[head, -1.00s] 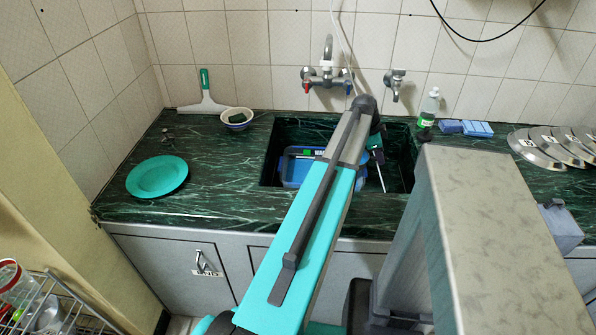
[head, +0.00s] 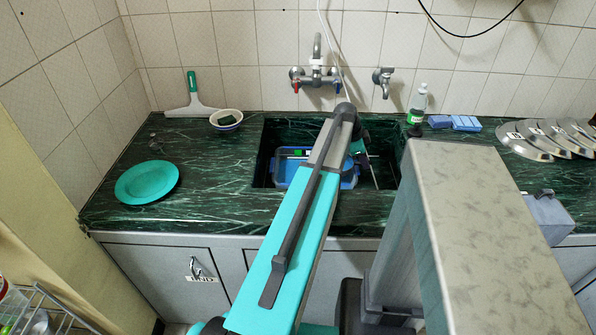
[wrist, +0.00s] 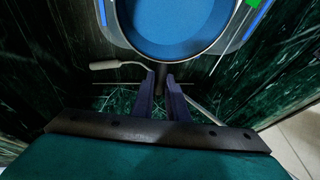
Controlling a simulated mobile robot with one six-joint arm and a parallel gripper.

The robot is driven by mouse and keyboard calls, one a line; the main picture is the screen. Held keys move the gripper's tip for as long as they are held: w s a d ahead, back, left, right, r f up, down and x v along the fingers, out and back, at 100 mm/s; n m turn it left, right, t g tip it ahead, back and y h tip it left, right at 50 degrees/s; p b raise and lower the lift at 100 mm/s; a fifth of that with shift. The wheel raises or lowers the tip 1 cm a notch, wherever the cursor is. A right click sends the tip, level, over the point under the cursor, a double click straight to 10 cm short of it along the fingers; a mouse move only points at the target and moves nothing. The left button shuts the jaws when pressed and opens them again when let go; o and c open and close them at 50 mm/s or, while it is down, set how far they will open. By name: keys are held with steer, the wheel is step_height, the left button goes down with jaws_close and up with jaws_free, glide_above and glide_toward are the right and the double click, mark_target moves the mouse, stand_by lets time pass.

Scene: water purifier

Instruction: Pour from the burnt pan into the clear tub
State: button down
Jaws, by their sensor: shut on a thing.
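In the wrist view, my gripper (wrist: 166,92) is shut on the short dark handle (wrist: 161,76) of the pan. The pan (wrist: 181,55) is round with a thin dark rim and looks blue inside; whether that is liquid I cannot tell. It overlaps the clear tub (wrist: 238,45), whose pale rim and blue clips show around it. In the head view the tub (head: 280,172) sits in the sink, with blue edges. My arm hides the pan and gripper there.
The dark green sink (head: 257,160) has steep walls close around my gripper. A utensil with a pale handle (wrist: 117,65) lies beside the pan. A teal plate (head: 147,182), a small bowl (head: 226,119), a bottle (head: 417,103) and blue sponges (head: 465,123) stand on the counter. Taps (head: 316,75) project above.

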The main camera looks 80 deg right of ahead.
mark_target(352, 163)
steer(key=shift+w+f+g+b, duration=0.15)
steer(key=shift+w+g+b, duration=0.55)
steer(key=shift+w+b, duration=0.15)
stand_by(0.7)
steer(key=shift+w+a+r+g, duration=0.2)
steer(key=shift+w+r+g, duration=0.8)
steer(key=shift+w+r, duration=0.25)
stand_by(0.6)
steer(key=shift+w+a+r+n+g+h, duration=0.15)
steer(key=shift+w+r+n+g+h, duration=0.2)
steer(key=shift+w+r+g, duration=0.7)
stand_by(0.5)
steer(key=shift+w+a+r+g+p, duration=0.1)
steer(key=shift+w+r+g, duration=0.15)
steer(key=shift+w, duration=0.25)
steer(key=shift+w+r+g+p, duration=0.2)
steer(key=shift+w+r, duration=0.15)
steer(key=shift+w, duration=0.15)
steer(key=shift+w+a+r+g+p, duration=0.1)
steer(key=shift+w+r+g, duration=0.15)
steer(key=shift+w, duration=0.25)
steer(key=shift+w+a+r+g+h+p, duration=0.15)
steer(key=shift+w+r+g+h+p, duration=0.3)
steer(key=shift+w+r+g+p, duration=0.6)
stand_by(0.5)
